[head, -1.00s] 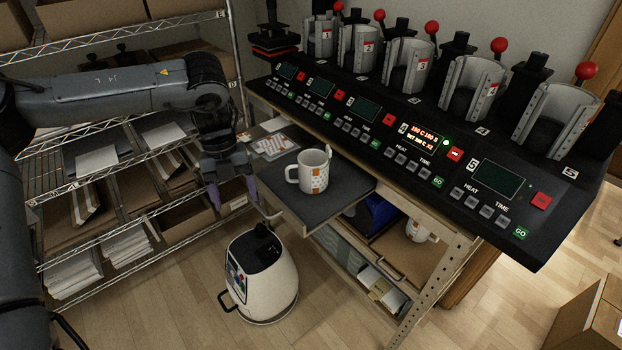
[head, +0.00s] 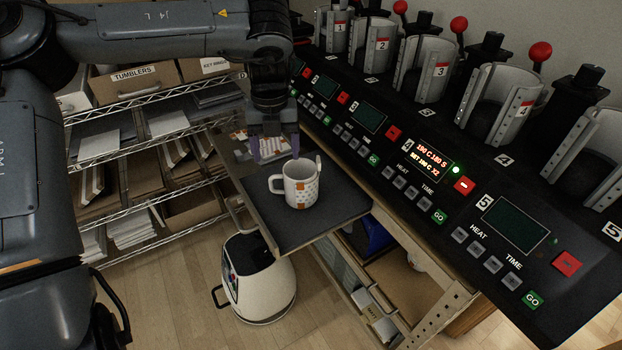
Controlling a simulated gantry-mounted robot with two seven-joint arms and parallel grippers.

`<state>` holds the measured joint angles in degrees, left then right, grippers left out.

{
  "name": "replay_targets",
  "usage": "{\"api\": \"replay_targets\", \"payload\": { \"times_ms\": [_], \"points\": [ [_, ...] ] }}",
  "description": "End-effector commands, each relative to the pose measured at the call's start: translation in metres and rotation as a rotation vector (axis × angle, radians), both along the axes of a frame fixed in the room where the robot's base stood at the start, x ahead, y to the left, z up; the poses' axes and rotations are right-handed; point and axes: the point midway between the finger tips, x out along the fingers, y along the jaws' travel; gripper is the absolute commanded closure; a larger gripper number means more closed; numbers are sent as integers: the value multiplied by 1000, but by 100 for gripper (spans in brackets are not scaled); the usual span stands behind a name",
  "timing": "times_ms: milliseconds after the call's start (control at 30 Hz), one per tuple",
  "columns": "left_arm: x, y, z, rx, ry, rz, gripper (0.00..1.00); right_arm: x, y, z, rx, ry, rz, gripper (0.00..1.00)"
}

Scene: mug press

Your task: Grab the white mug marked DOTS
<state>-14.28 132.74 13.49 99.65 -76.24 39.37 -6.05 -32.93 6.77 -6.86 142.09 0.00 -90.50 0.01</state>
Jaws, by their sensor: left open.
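The white mug (head: 301,188) with orange squares and small dots stands upright on a dark pull-out shelf (head: 262,224). Its handle points left. Any DOTS lettering is too small to read. My left gripper (head: 275,158) is open, its purple fingers pointing down just behind and above the mug. It looks empty, and I cannot tell whether it touches the mug. My right gripper is not in view.
A black mug press console (head: 405,160) with numbered stations runs along the right of the shelf. Printed sheets (head: 262,147) lie behind the mug. A white rounded machine (head: 258,280) stands on the floor below. A wire rack (head: 150,185) is at the left.

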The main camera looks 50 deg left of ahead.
Motion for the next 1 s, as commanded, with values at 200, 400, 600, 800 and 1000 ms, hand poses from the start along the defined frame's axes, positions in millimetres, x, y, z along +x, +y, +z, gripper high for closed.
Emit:
{"api": "replay_targets", "payload": {
  "times_ms": [200,400,600,800,1000],
  "points": [
    [-1,0,-30,-3,4,-1,25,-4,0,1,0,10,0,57],
    [-1,-1,-47,-3,2,0,25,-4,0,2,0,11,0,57],
    [-2,-1,-58,-4,5,1,25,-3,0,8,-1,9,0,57],
    [-4,-1,-84,-3,5,0,25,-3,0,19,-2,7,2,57],
    [-3,-1,-100,-2,2,1,25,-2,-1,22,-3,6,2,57]
  ]
}}
